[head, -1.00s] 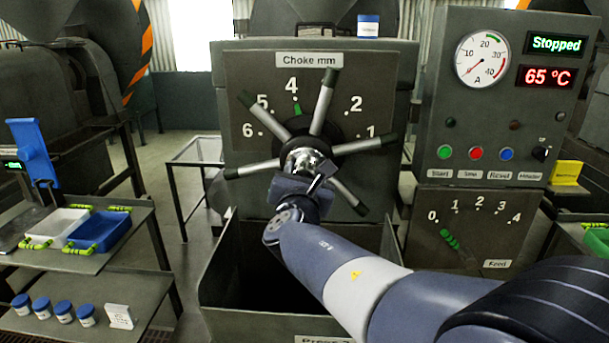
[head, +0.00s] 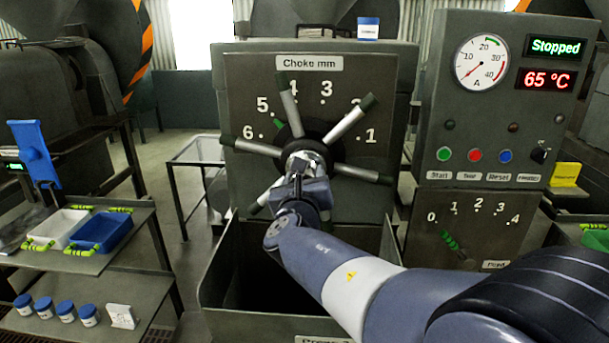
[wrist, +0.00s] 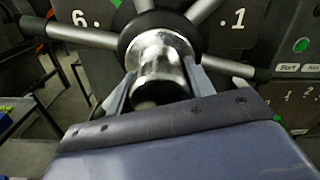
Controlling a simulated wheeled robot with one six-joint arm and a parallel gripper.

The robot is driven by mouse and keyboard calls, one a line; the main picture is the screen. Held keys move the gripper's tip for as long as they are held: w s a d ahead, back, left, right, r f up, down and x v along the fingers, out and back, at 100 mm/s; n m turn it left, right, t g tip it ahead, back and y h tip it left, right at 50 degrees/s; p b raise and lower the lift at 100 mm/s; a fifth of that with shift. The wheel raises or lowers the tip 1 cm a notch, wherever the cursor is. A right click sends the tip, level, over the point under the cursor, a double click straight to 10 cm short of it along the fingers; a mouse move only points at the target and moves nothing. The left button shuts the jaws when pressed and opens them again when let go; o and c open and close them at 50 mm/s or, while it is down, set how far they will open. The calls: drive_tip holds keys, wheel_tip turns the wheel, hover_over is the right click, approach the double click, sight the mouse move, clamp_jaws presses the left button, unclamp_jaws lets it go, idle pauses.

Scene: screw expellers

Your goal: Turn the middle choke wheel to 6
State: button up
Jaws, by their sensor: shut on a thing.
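The choke wheel (head: 347,123) stands upright on the grey panel in the middle of the head view, with several silver spokes with dark tips around a shiny hub. A green pointer (head: 279,122) on its dark collar points at about the 5 on the "Choke mm" dial (head: 320,72). The 6 (head: 248,132) lies below the 5 on the left. My gripper (head: 300,178) is shut on the hub from the front. In the wrist view my gripper (wrist: 160,88) has one finger on each side of the shiny hub (wrist: 161,55). The 4 is partly hidden by a spoke.
An open grey bin (head: 225,290) is below the wheel. At right is a control panel (head: 450,110) reading "Stopped" and 65 °C, with the feed dial (head: 470,235) below. At left a shelf holds a white tray (head: 60,225), a blue tray (head: 97,232) and lidded jars (head: 43,305).

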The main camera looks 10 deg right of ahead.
drive_tip(key=n+p, duration=0.2)
drive_tip(key=n, duration=0.3)
drive_tip(key=shift+n, duration=0.3)
idle(0.4)
drive_tip(key=o, duration=1.4)
drive_tip(key=v, duration=1.1)
drive_tip(key=shift+w+b, duration=0.1)
drive_tip(key=shift+b, duration=0.25)
